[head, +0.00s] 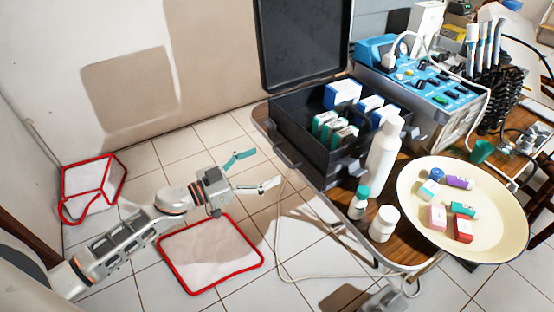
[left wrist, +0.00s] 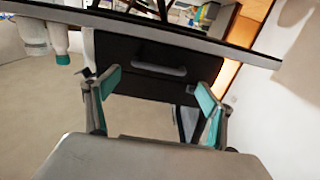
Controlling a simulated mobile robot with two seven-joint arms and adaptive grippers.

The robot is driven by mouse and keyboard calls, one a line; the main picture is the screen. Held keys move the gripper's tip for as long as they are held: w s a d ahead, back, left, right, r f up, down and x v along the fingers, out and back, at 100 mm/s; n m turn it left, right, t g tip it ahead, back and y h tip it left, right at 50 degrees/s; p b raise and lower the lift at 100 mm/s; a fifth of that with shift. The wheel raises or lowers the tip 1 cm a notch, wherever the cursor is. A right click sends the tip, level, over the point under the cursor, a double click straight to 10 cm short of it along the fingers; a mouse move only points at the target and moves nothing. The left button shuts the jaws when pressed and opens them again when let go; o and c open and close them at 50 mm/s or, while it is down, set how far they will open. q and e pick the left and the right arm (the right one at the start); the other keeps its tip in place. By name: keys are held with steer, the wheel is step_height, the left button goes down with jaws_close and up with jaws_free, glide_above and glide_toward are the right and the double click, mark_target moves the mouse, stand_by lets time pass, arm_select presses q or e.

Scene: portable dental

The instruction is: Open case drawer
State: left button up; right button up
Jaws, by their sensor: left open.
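The black case (head: 292,160) stands on the wooden table with its lid (head: 305,45) raised and boxes inside. In the left wrist view, which looks upside down, a dark case front (left wrist: 120,62) with a grey handle (left wrist: 160,70) shows between my fingers. I see no gap that marks a drawer pulled out. My left gripper (head: 266,167) is open and empty, left of the case over the floor; its fingers with green pads (left wrist: 158,88) are apart from the handle. A grey part (head: 385,299) at the bottom edge may be my right gripper, mostly cut off.
On the table (head: 405,243) stand a white bottle (head: 383,155), a green-capped bottle (head: 359,203) and a white jar (head: 383,224). A cream tray (head: 415,185) holds small items. A blue dental unit (head: 425,85) stands behind. A cable (head: 279,235) and red-edged cloth (head: 210,253) lie on the floor.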

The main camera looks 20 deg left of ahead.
mark_target(280, 157)
arm_select(q)
steer(key=x, duration=0.6)
steer(key=shift+w+d+b, duration=0.25)
steer(key=shift+w+b, duration=0.05)
steer(key=c, duration=1.3)
steer(key=shift+o, duration=0.2)
steer(key=shift+s+a, duration=0.1)
